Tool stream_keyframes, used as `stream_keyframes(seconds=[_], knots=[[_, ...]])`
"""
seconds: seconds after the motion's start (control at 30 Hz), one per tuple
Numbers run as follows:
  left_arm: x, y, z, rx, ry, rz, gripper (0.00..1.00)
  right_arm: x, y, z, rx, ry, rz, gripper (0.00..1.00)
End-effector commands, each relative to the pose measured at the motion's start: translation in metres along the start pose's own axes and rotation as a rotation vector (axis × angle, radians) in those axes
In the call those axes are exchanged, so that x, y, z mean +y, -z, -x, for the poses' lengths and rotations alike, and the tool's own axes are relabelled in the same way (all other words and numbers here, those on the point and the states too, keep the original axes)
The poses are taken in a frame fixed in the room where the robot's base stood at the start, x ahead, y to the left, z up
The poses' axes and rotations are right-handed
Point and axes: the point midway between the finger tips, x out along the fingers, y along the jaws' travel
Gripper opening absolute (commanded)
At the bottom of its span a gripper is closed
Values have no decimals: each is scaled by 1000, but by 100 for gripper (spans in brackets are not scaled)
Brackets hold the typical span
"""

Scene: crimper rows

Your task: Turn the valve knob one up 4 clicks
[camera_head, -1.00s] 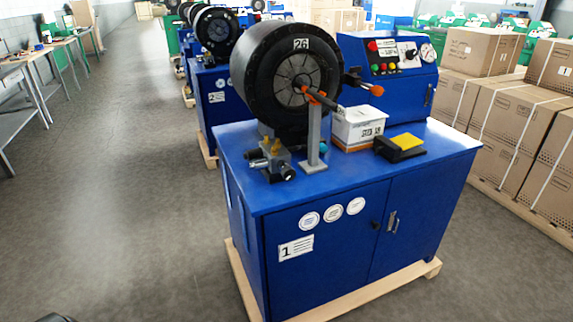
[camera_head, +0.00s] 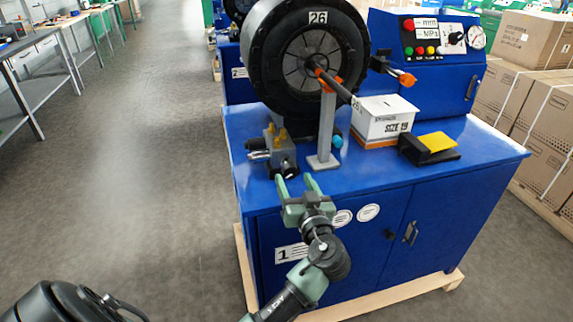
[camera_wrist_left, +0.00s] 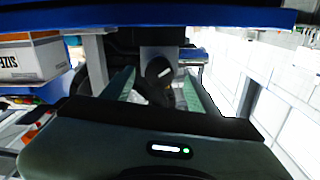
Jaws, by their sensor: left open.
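The valve block (camera_head: 284,152) stands at the front left of the blue cabinet top of machine 1, with brass fittings on it. A black valve knob (camera_head: 290,174) points out of its front. My left gripper (camera_head: 296,184) is open just in front of the knob, its fingers pointing at the block. In the left wrist view the knob (camera_wrist_left: 158,72), with a white mark, shows between the open green fingers (camera_wrist_left: 163,88). I cannot tell whether the fingers touch it. My right gripper is not in view.
A grey support post (camera_head: 326,130) stands close to the right of the valve block. The large black crimper head (camera_head: 262,60) is behind it. A white box (camera_head: 383,122) and a yellow-topped pedal (camera_head: 437,142) sit further right. The floor at left is clear.

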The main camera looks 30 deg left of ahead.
Motion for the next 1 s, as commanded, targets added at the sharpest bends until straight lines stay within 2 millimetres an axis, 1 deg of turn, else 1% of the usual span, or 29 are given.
stream_keyframes(seconds=[0.03, 0.2, 0.33, 0.5, 0.73, 0.77, 0.8, 0.87, 0.9, 0.93, 0.97, 1.0], knots=[[-1, 2, -9, 1, 1, -3, 59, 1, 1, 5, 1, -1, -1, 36], [0, 2, -37, 0, 0, -4, 59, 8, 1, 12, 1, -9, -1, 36], [0, 1, -54, -2, -2, -4, 59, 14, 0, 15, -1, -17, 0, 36], [1, -1, -63, -2, -3, -5, 59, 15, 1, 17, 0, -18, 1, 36], [1, -2, -64, -3, -3, -4, 59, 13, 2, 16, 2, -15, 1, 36], [1, -2, -64, -3, -3, -4, 54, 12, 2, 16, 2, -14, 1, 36], [1, -2, -63, -3, -3, -4, 43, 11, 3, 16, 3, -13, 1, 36], [1, -2, -63, -3, -4, -4, 26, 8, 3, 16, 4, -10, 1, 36], [1, -2, -63, -3, -4, -4, 15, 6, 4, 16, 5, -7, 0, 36], [1, -2, -63, -3, -4, -4, 7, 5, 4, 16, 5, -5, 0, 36], [1, -2, -63, -3, -4, -4, 0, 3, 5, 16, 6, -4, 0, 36], [1, -2, -63, -3, -4, -4, 0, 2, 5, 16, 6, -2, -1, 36]])
